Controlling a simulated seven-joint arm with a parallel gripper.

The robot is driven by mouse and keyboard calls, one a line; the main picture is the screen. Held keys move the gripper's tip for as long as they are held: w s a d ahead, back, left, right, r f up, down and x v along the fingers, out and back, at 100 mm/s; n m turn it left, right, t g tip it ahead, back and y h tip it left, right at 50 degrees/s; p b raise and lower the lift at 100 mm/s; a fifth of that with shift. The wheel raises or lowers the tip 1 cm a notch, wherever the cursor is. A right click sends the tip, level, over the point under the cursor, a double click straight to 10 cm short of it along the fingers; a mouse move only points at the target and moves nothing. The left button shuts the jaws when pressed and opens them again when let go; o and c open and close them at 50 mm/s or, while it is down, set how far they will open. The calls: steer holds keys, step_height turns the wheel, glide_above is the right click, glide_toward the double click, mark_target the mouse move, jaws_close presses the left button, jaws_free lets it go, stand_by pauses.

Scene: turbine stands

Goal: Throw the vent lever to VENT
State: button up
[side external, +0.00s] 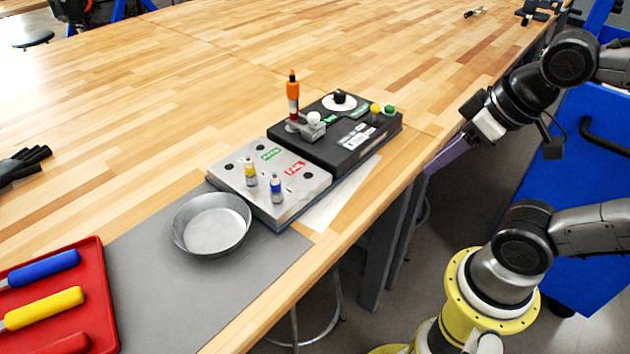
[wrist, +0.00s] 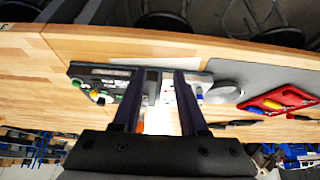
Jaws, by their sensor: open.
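The black test box (side external: 345,128) stands on the wooden bench in the side view, with a dark knob on a white dial (side external: 339,102) and yellow and green buttons. A grey arm with a white knob (side external: 314,119) sits at its left corner, beside an upright orange-topped tool (side external: 292,90). I cannot tell for certain which part is the vent lever, and the VENT lettering is not readable. My gripper (side external: 432,166) shows right of the box, apart from it. In the wrist view its two fingers (wrist: 160,78) are spread and empty, with the box (wrist: 105,82) partly behind the left one.
A silver tray with PASS and FAIL labels (side external: 230,172) adjoins the box and holds yellow and blue pieces. A metal bowl (side external: 211,224) stands on a grey mat (side external: 150,290). A red tray (side external: 95,255) with coloured handles lies at lower left.

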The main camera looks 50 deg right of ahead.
steer(key=shift+r, duration=0.2)
steer(key=c, duration=0.5)
steer(key=shift+m+t, duration=0.4)
steer(key=shift+m, duration=0.4)
steer(key=w+r, duration=0.2)
steer(key=r, duration=0.1)
steer(key=w+d+r, duration=0.1)
steer(key=w+r, duration=0.2)
steer(key=shift+w+d, duration=0.15)
steer(key=shift+w, duration=0.15)
jaws_close()
steer(key=w+d+r+m+h, duration=0.2)
steer(key=w+d+r, duration=0.25)
steer(key=w, duration=0.55)
steer(key=w+d+f+m+g, duration=0.1)
steer(key=w+d+f, duration=0.3)
steer(key=d, duration=0.3)
steer(key=w+d+f+m+g, duration=0.2)
steer(key=w+d+f, duration=0.2)
steer(key=w+d, duration=0.2)
steer(key=shift+w+d+f+m, duration=0.2)
steer(key=shift+d+m, duration=0.1)
steer(key=shift+d, duration=0.6)
